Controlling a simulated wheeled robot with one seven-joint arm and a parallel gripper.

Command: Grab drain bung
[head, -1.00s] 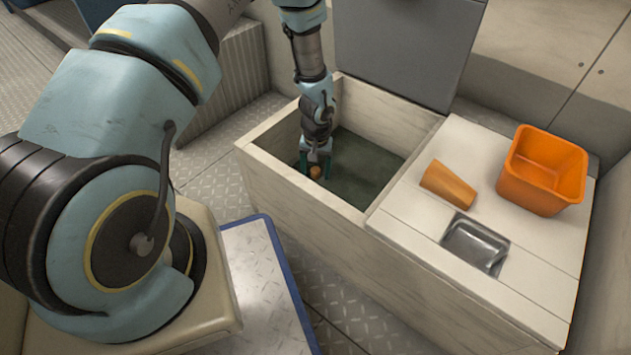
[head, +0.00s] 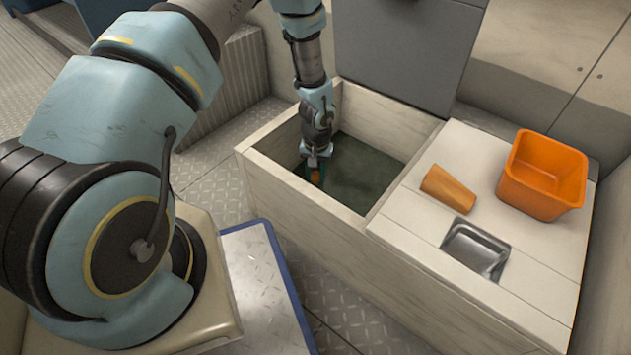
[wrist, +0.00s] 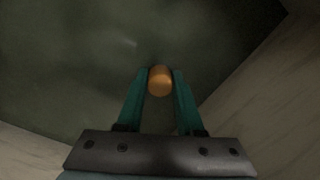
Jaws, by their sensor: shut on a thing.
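The drain bung is a small orange-brown rounded piece. In the wrist view the bung (wrist: 160,81) sits between the tips of my two teal fingers. My gripper (wrist: 161,88) is shut on it, with a finger against each side. In the head view my gripper (head: 319,170) reaches down inside the open wooden locker (head: 268,174), near its left wall.
On the pale bench top right of the locker stand an orange bin (head: 540,178) and an orange-brown tapered piece (head: 449,188) lying on its side. A recessed metal tray (head: 477,248) is set near the front. The locker's wooden walls surround my gripper closely on the left.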

